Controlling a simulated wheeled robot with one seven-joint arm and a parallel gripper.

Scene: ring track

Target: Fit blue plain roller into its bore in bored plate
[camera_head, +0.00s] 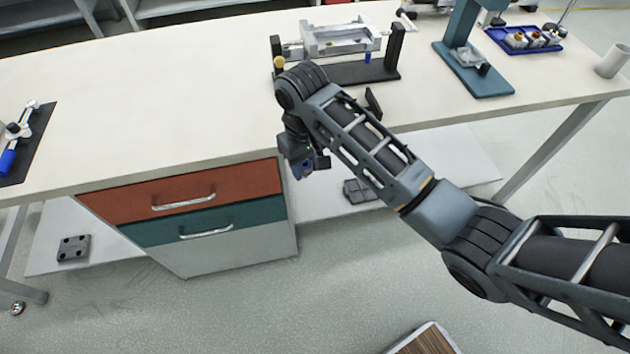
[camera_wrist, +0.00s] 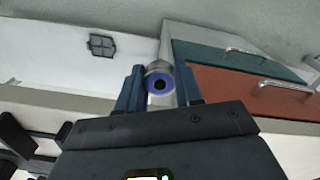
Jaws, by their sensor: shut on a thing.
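My gripper (camera_head: 304,165) hangs in front of the workbench's front edge, just right of the drawers. In the wrist view my gripper (camera_wrist: 159,92) is shut on the blue plain roller (camera_wrist: 158,74). The roller shows a blue ring around a dark centre hole, with a pale metallic body behind it. I cannot tell for sure which thing is the bored plate. A dark square plate (camera_head: 73,248) with several round marks lies on the lower shelf at left. The roller is apart from it.
Another dark block (camera_head: 359,191) lies on the lower shelf right of my gripper. A fixture with black uprights (camera_head: 393,50), a teal stand (camera_head: 475,75) and a blue tray (camera_head: 527,50) stand on the bench (camera_head: 150,105). The drawers (camera_head: 190,194) are shut. The left benchtop is mostly clear.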

